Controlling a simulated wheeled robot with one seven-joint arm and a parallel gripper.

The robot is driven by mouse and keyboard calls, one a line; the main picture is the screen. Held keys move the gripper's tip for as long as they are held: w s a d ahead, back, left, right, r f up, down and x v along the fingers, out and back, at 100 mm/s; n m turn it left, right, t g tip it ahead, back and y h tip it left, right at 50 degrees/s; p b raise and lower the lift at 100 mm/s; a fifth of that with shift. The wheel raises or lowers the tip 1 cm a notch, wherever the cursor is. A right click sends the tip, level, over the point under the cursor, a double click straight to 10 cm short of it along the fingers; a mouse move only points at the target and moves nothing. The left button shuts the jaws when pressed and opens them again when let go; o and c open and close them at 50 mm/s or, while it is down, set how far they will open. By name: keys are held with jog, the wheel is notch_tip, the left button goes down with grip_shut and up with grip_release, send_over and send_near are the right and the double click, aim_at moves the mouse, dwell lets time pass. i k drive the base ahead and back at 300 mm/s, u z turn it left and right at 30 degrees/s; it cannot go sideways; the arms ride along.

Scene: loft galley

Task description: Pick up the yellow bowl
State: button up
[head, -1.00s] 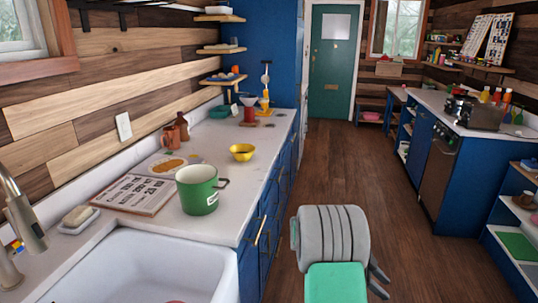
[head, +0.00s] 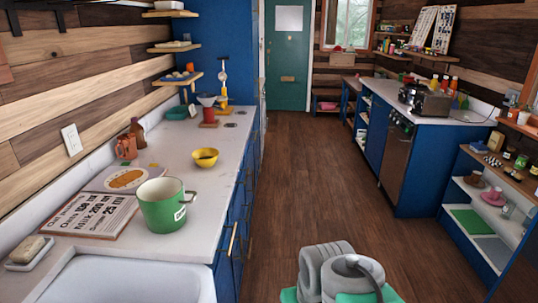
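The yellow bowl (head: 205,158) stands upright on the white counter (head: 200,205) at the left, beyond the green pot. Something dark shows inside it. My arm shows at the bottom centre, low over the floor aisle and well apart from the bowl. My gripper's fingers cannot be made out clearly; only a dark curved part shows at the arm's end, so its state is unclear.
A green pot (head: 163,206) stands nearer than the bowl. The white sink (head: 130,281) is in front. The wooden floor aisle (head: 300,190) is clear.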

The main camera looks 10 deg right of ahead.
aim_at(204, 157)
jog(key=z, duration=0.75)
jog(key=i, duration=3.25)
jog(key=u, duration=4.65)
jog(key=i, duration=0.5)
jog(key=u, duration=0.15)
